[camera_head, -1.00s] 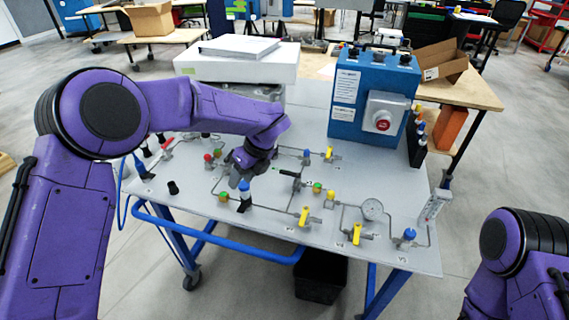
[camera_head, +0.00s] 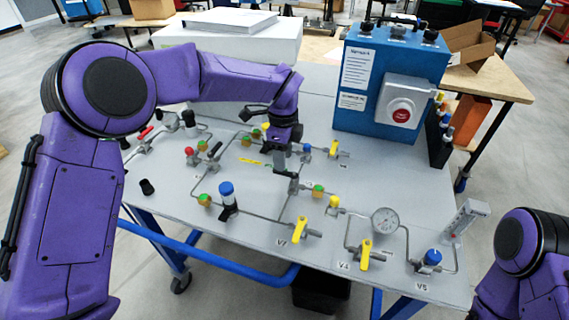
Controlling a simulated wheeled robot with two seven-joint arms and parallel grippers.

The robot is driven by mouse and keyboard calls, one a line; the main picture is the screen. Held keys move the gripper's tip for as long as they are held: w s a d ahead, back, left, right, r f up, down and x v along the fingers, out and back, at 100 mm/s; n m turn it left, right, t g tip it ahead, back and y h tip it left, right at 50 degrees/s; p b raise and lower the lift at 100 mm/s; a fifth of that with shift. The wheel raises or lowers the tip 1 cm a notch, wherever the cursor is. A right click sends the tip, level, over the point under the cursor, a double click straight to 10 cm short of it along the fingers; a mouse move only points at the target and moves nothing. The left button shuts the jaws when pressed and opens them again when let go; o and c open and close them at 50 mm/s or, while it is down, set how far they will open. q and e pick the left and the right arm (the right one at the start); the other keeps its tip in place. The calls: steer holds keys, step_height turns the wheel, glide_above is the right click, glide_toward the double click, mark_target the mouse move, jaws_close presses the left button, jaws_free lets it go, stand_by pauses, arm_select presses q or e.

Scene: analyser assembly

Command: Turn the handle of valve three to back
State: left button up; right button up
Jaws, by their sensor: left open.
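My left gripper (camera_head: 283,160) points down over the middle of the grey panel (camera_head: 260,205), its jaws open. It is close above the small grey valve body (camera_head: 294,187) in the panel's centre. The gripper largely hides that valve's handle, and I cannot tell whether they touch. Yellow-handled valves stand nearby: one behind to the right (camera_head: 333,148), one in front (camera_head: 305,229), and one (camera_head: 365,252) near a label reading V4. I cannot read a label for valve three, so I cannot say for certain which valve it is. My right gripper is out of view.
A blue box with a red button (camera_head: 401,111) stands at the panel's back right. A round gauge (camera_head: 384,220), a blue-capped fitting (camera_head: 227,198) and thin pipes rise from the panel. A white box (camera_head: 230,42) is behind my left arm.

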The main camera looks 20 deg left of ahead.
mark_target(285, 173)
arm_select(q)
step_height(285, 173, down, 3)
steer(key=shift+w+f, duration=0.1)
steer(key=shift+f, duration=0.4)
jaws_close()
